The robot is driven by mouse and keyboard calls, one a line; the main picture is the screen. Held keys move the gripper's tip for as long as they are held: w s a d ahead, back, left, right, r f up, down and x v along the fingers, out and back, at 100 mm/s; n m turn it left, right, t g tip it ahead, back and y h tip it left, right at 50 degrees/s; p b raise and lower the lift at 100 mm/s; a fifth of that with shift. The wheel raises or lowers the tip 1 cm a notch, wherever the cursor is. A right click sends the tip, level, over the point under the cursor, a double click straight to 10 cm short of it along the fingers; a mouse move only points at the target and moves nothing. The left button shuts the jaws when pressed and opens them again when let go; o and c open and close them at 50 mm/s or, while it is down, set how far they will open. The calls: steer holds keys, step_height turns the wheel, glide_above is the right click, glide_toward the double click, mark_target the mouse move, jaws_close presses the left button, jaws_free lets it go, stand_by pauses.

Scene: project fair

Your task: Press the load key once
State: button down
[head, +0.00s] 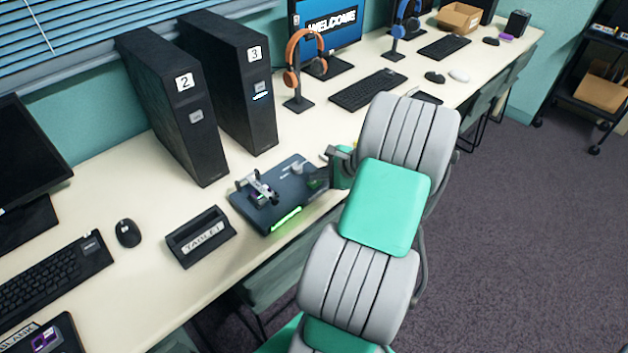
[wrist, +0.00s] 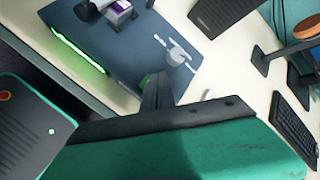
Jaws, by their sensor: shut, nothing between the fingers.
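A dark blue pad (head: 245,213) lies on the long desk, with a green glowing strip (head: 286,219) along its front edge. The pad also shows in the wrist view (wrist: 125,52). A small grey, black and purple device (head: 258,188) sits on its left part. A small green patch (wrist: 146,80) shows beside the fingertips. I cannot tell whether it is the load key, and I see no readable key label.
Black towers marked 2 (head: 178,110) and 3 (head: 240,85) stand behind the pad. A black holder labelled TABLET (head: 203,238) and a mouse (head: 128,233) are to its left. Orange headphones (head: 292,82) and a keyboard (head: 367,90) are beyond, to the right. Chairs stand along the desk front.

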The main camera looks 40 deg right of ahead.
mark_target(317, 184)
steer(key=shift+r, duration=0.3)
step_height(317, 184, up, 5)
steer(key=p, duration=0.5)
steer(key=shift+r, duration=0.15)
stand_by(0.6)
